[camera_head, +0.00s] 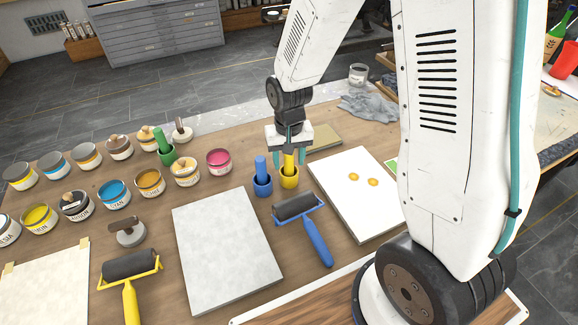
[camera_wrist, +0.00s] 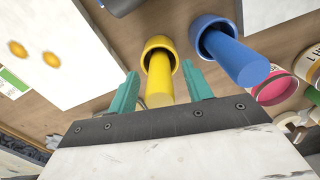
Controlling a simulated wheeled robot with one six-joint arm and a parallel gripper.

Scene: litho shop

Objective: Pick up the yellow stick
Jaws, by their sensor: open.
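The yellow stick (camera_head: 289,166) stands upright in a small yellow cup (camera_head: 289,182) on the table. In the wrist view the yellow stick (camera_wrist: 160,84) rises from the yellow cup (camera_wrist: 158,48) toward my gripper. My gripper (camera_head: 291,158) is directly above the cup, pointing down. Its two teal fingers are open, and in the wrist view my gripper (camera_wrist: 160,85) has one finger on each side of the stick's upper part, with small gaps showing. The stick's top end is partly hidden by the gripper body in the head view.
A blue stick (camera_head: 261,166) in a blue cup (camera_head: 262,188) stands just left of the yellow cup. A blue-handled roller (camera_head: 315,240) lies in front. A white board with yellow spots (camera_head: 350,205) lies to the right, a grey slab (camera_head: 225,250) to the left. Several ink tins (camera_head: 186,173) stand further left.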

